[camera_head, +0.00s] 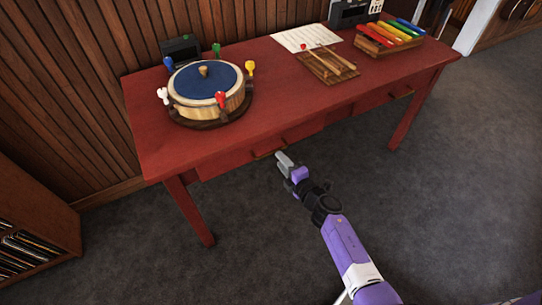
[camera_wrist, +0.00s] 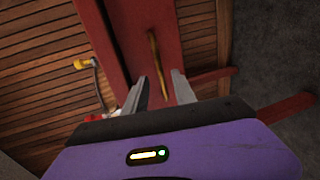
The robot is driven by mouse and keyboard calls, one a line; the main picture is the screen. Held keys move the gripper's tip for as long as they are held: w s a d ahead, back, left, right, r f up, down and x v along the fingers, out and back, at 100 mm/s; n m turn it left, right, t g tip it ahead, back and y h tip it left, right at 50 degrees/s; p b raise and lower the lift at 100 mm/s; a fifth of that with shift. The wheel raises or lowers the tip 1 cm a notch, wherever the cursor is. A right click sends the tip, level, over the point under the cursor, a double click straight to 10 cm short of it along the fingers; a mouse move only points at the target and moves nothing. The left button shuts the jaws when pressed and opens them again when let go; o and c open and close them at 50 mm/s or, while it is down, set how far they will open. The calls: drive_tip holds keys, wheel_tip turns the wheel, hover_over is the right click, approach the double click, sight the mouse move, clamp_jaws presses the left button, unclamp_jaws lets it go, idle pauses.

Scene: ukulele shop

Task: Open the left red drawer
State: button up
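The left red drawer (camera_head: 235,160) sits under the front edge of the red desk and looks shut. Its thin brass handle (camera_head: 263,155) shows near the tip of my gripper (camera_head: 284,163). In the wrist view, the same handle (camera_wrist: 154,50) runs lengthwise on the red drawer front (camera_wrist: 130,30). My gripper's two grey fingers (camera_wrist: 158,88) are apart, with the lower end of the handle appearing in the gap between them. I cannot tell whether either finger touches it.
The red desk (camera_head: 160,130) carries a blue-topped drum (camera_head: 207,82), a mallet board (camera_head: 327,66) and a coloured xylophone (camera_head: 390,35). A right drawer handle (camera_head: 402,93) is farther along. A wooden shelf (camera_head: 35,205) stands at left. The grey floor (camera_head: 450,190) in front is clear.

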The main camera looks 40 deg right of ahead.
sight(273, 151)
drive_tip(key=b+x, duration=0.2)
drive_tip(key=x, duration=0.4)
drive_tip(key=shift+w, duration=0.3)
clamp_jaws()
idle(1.1)
